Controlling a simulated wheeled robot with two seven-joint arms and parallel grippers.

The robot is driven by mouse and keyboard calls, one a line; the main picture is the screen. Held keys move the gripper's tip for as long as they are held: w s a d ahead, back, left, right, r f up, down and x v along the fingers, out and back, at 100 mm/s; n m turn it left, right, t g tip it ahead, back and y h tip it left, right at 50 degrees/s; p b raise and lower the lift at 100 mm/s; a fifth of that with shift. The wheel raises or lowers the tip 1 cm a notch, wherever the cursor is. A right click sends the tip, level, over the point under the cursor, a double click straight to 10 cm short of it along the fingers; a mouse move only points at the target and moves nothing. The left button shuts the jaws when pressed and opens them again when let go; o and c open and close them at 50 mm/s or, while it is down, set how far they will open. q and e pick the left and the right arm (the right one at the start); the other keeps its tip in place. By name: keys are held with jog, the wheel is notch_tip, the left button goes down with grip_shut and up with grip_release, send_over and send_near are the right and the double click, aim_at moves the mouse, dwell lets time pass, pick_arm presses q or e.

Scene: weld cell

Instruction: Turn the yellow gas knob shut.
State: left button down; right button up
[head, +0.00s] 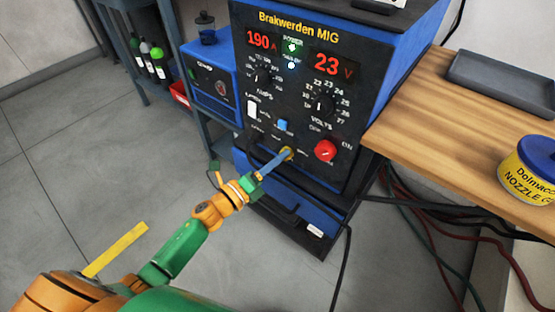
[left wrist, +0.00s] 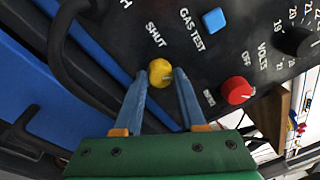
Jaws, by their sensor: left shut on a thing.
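The yellow gas knob (head: 287,152) is low on the front panel of the blue and black welder (head: 300,95). In the left wrist view the knob (left wrist: 159,71) is near the middle, beside the word SHUT, with a pale mark on its right side. My left gripper (head: 280,159) reaches up to it from the lower left. In the left wrist view, its two blue fingers (left wrist: 162,82) are on either side of the knob, shut on it. My right gripper is not in view.
Close to the knob are a blue gas test button (left wrist: 214,20) and a red on/off knob (head: 325,150). A wooden bench (head: 430,130) with a grey tray (head: 505,80) and a nozzle tub (head: 530,170) stands at right. Cables hang below the bench.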

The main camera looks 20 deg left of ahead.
pick_arm(q)
jog(key=shift+d+f+n+t+y+p, duration=0.1)
jog(key=shift+n+t+y+p, duration=0.2)
jog(key=shift+n, duration=2.3)
jog(key=shift+d+n+t+y+p, duration=0.1)
jog(key=shift+n+t+y+p, duration=0.2)
jog(key=shift+n, duration=2.3)
jog(key=shift+f+n+t+y+p, duration=0.1)
jog(key=shift+n+t+y+p, duration=0.2)
jog(key=shift+n, duration=2.3)
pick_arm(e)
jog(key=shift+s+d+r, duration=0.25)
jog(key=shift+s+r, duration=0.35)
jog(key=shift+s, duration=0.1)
pick_arm(q)
jog(key=shift+n, duration=0.3)
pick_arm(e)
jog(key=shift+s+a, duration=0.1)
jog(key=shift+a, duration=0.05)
pick_arm(q)
jog(key=shift+c, duration=2.4)
grip_release()
jog(key=shift+s, duration=0.1)
